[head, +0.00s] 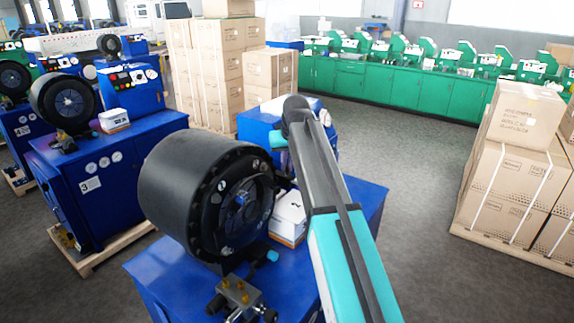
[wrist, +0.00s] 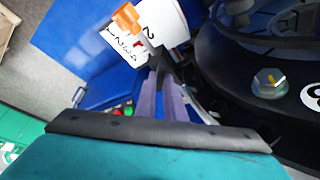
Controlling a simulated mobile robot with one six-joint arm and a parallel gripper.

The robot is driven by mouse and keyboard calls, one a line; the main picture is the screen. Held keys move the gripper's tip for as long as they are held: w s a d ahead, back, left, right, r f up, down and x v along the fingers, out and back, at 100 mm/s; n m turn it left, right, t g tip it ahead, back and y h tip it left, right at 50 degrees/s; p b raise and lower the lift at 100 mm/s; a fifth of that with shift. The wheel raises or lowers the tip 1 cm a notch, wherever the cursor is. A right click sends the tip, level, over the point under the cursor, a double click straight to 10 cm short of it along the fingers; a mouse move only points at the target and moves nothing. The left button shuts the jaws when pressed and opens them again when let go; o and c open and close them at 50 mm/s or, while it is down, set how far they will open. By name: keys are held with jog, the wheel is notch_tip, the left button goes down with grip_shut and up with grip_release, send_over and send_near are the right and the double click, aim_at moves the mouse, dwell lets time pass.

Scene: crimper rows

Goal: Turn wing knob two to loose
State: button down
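A white box (head: 288,220) marked with a 2 sits on the blue machine beside its large black crimping head. In the wrist view its white label face (wrist: 158,24) shows a 2, other lettering and a small red mark. An orange wing knob (wrist: 127,17) with a grey stem stands in front of that face. My gripper's narrow grey-purple fingers (wrist: 162,82) point up toward the knob, close below the stem; contact cannot be told. The gap between the fingers is unclear. In the head view my arm crosses beside the box, and the knob and fingers cannot be made out.
The black crimping head (head: 205,195) stands close to the left of the box; its bolted rim (wrist: 270,110) is close at right in the wrist view. A similar machine (head: 95,180) stands at left. Stacked cartons (head: 515,190) stand at right. Open floor (head: 410,180) lies between.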

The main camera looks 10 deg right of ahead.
jog(key=shift+n, duration=0.4)
jog(key=n+y+b, duration=0.1)
jog(key=n, duration=0.2)
jog(key=shift+w+d+b, duration=0.1)
jog(key=shift+d+b, duration=0.1)
jog(key=shift+b, duration=0.15)
jog(key=shift+n+g+y+b, duration=0.7)
jog(key=shift+n+y+b, duration=0.15)
jog(key=shift+n, duration=1.35)
jog(key=c, duration=2.1)
grip_release()
jog(key=shift+d+r, duration=0.1)
